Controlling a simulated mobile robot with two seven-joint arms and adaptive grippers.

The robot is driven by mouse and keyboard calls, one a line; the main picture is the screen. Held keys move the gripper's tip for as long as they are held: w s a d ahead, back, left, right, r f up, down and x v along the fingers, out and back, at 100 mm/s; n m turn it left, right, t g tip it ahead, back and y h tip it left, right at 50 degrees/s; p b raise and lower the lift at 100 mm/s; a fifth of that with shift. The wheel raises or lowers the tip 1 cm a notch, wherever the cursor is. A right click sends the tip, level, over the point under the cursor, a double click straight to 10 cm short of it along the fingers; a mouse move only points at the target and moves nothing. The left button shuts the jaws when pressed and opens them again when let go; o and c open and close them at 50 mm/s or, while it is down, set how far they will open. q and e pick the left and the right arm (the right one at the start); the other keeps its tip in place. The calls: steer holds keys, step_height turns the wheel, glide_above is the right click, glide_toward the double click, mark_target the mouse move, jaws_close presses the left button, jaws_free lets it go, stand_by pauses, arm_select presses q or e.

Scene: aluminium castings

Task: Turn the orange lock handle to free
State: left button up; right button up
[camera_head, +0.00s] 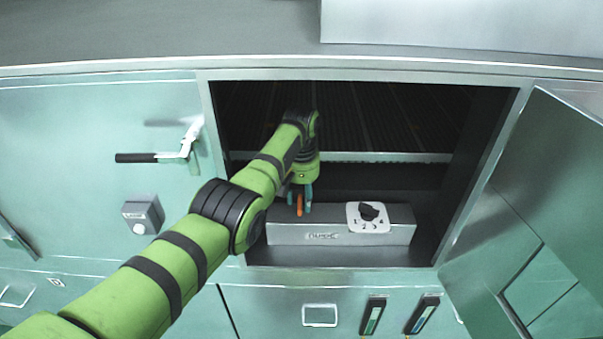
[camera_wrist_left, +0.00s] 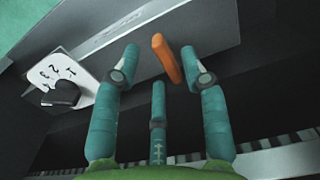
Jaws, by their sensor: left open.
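The orange lock handle (camera_head: 299,206) is on the grey metal box (camera_head: 340,238) inside the open compartment. In the left wrist view the handle (camera_wrist_left: 167,58) is a narrow orange bar between my teal fingertips, closer to the right-hand finger. My left gripper (camera_head: 300,202) reaches into the compartment from the left and is open around the handle. It also shows in the left wrist view (camera_wrist_left: 165,66), with clear room between the handle and the left-hand finger. Whether the right-hand finger touches the handle cannot be told. The handle's base is partly hidden in the head view.
A white dial plate with a black knob (camera_head: 369,211) and numbers sits on the box, right of my gripper. The compartment door (camera_head: 530,200) hangs open at right. A latch lever (camera_head: 160,157) is on the left panel. Dark slats lie behind the box.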

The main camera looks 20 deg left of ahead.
mark_target(301, 205)
arm_select(q)
step_height(301, 205, up, 10)
steer(key=shift+f, duration=0.2)
stand_by(0.4)
